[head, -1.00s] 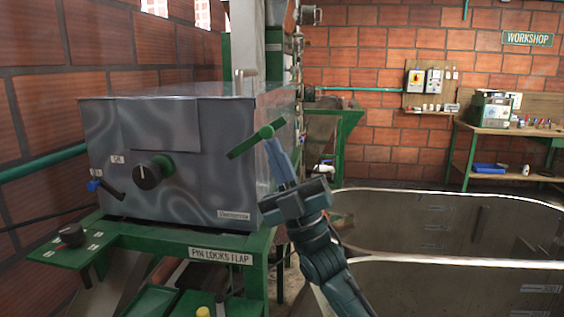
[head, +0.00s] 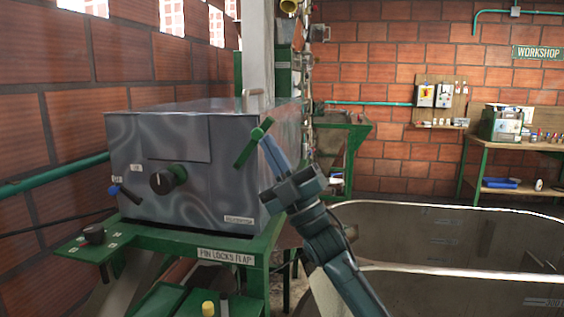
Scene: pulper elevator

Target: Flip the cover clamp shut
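The cover clamp (head: 249,147) is a green bar with a knobbed end at the front right corner of the grey metal box (head: 205,190). It stands tilted, its knobbed end up and to the right. My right gripper (head: 267,143) reaches up from the lower right, its blue fingertips at the upper part of the bar. The fingers are seen edge-on, so I cannot tell whether they are closed on it. The box's cover (head: 190,105) lies flat on top. My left gripper is not in view.
A black knob (head: 163,181) and a blue-tipped lever (head: 125,194) are on the box front. A green stand (head: 225,257) labelled "PIN LOCKS FLAP" is below. A large tank (head: 450,212) fills the lower right. A workbench (head: 510,145) stands by the far brick wall.

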